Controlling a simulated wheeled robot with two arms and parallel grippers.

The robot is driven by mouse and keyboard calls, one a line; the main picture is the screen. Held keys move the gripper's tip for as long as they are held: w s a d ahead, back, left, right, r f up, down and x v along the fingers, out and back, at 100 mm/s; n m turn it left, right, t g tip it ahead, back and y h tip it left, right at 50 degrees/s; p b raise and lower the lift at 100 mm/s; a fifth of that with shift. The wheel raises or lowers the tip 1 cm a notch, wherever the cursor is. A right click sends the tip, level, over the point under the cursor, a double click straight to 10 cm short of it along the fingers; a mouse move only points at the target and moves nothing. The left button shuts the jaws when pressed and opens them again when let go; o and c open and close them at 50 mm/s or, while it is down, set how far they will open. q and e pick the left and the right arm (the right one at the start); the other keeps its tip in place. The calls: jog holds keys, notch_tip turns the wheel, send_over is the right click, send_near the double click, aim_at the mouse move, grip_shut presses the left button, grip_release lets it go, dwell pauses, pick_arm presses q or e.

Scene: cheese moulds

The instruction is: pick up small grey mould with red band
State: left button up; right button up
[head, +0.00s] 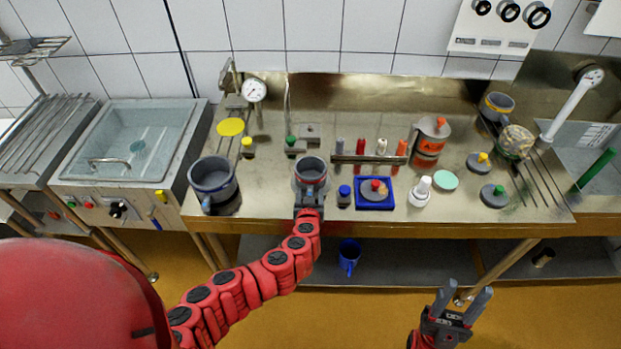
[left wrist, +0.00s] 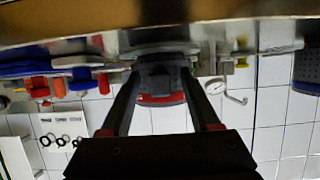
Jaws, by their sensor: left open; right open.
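The small grey mould with a red band (head: 311,168) stands upright on the steel worktop (head: 262,205), near its front edge. In the left wrist view, upside down, the mould (left wrist: 161,78) sits between my left gripper's fingers with its red band showing. My left gripper (head: 310,187) is open, low at the mould's near side, one finger on each side. Whether the fingers touch it I cannot tell. My right gripper (head: 464,301) is open and empty in front of the worktop. The gripper hides the mould's lower front.
A larger grey mould (head: 212,178) stands to the left. To the right are a small dark-based jar with blue lid (head: 344,196), a blue tray (head: 375,206) and a white bottle (head: 420,191). A rack (head: 368,159) with coloured pieces is behind.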

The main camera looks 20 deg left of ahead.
pick_arm(q)
jog(key=shift+c, duration=0.3)
grip_shut()
dwell(1.1)
